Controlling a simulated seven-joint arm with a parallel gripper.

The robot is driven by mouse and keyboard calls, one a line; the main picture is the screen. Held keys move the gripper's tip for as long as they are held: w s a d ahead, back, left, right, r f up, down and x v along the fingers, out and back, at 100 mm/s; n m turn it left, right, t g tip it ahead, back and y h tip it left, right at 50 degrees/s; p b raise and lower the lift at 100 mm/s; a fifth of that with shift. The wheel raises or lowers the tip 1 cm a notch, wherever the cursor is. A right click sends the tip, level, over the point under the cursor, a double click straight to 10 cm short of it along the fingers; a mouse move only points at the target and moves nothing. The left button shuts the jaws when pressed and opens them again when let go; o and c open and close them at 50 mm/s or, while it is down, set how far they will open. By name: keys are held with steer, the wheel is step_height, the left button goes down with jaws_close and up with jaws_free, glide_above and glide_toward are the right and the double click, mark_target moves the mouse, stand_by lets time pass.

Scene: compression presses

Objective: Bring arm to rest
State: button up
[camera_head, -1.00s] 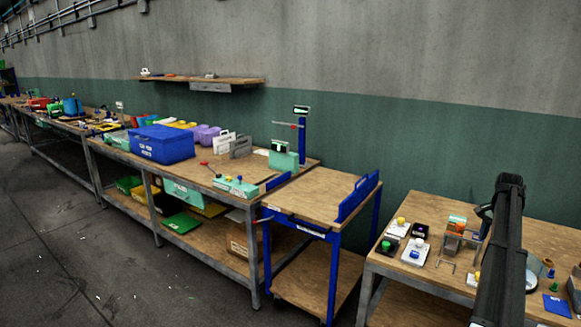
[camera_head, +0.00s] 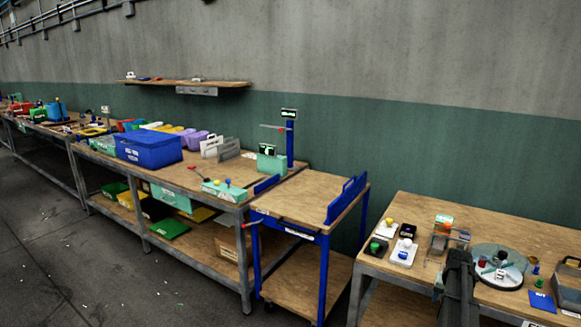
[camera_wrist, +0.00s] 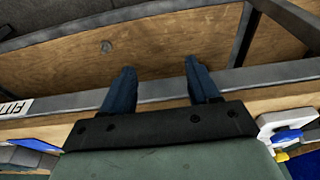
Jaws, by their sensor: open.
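My gripper (camera_wrist: 158,74) shows in the wrist view with its two dark blue fingers apart and nothing between them. Beyond the fingertips are a grey metal rail (camera_wrist: 264,75) and a wooden board (camera_wrist: 160,45). In the head view, a dark part of my arm (camera_head: 458,285) stands at the front of the right bench (camera_head: 540,232) and hides part of its front edge. The gripper's fingers cannot be made out in that view.
A round grey dish (camera_head: 498,262) and a blue card (camera_head: 541,301) lie on the right bench. White and black button blocks (camera_head: 403,252) sit at its left. A blue-framed cart (camera_head: 305,200) stands left of it. In the wrist view, a white block (camera_wrist: 285,124) is close at right.

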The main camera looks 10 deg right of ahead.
steer(key=s+a+f+n+g+y, duration=0.15)
steer(key=s+a+f, duration=0.45)
steer(key=a+f, duration=0.65)
steer(key=s+a+f+n+g+y, duration=0.15)
steer(key=s+a+f, duration=0.35)
steer(key=a+f, duration=0.7)
steer(key=s+a+f+n+g, duration=0.2)
steer(key=s+a+f, duration=0.3)
steer(key=s+a, duration=0.7)
steer(key=s+a+f+n+g+h, duration=0.1)
steer(key=s+a+f+n+g, duration=0.2)
steer(key=s+a, duration=1)
step_height(320, 180, down, 2)
steer(key=shift+a+n+g, duration=0.3)
steer(key=shift+a+n, duration=0.1)
steer(key=shift+a, duration=0.55)
